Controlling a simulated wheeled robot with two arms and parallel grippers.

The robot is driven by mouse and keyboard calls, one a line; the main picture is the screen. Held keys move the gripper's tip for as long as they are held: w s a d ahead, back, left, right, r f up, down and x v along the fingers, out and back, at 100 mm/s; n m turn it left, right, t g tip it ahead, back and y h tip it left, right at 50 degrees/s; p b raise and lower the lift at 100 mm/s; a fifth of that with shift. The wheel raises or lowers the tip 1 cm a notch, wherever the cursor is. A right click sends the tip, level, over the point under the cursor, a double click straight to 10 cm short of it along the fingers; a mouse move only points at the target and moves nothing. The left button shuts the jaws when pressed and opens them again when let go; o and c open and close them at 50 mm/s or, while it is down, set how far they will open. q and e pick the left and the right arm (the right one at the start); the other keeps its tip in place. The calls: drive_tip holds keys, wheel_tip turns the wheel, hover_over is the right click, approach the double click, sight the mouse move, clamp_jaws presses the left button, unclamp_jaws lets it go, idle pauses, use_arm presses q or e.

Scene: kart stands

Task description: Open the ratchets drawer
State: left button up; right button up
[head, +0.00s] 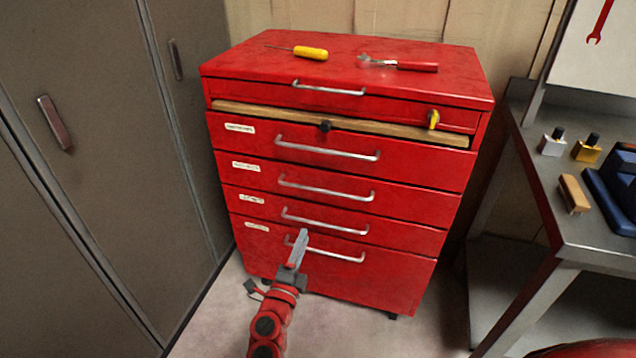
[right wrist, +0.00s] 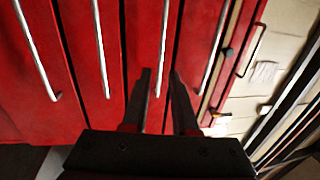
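The red tool cabinet (head: 440,215) has several shut drawers with silver handles and small white labels on the left. The labels are too small to read, so I cannot tell which is the ratchets drawer. My right gripper (head: 302,236) is in front of the lower drawers, overlapping the bottom handle (head: 345,257) in the head view. In the right wrist view the gripper (right wrist: 161,74) is open and empty. There its fingers line up with the second handle below the wooden board (head: 325,190), which runs between them; I see no clear contact. My left gripper is not in view.
A screwdriver (head: 310,52) and a ratchet (head: 415,66) lie on the cabinet top. The wooden board (head: 255,108) sits under the top drawer. Grey lockers (head: 100,180) stand close on the left. A metal workbench (head: 590,235) stands on the right. Floor shows in front.

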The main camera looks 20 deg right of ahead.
sight(322, 191)
drive_tip(key=b+x, duration=0.1)
drive_tip(key=x, duration=1.5)
drive_tip(key=shift+d+r, duration=0.2)
drive_tip(key=shift+d, duration=0.15)
clamp_jaws()
idle(0.5)
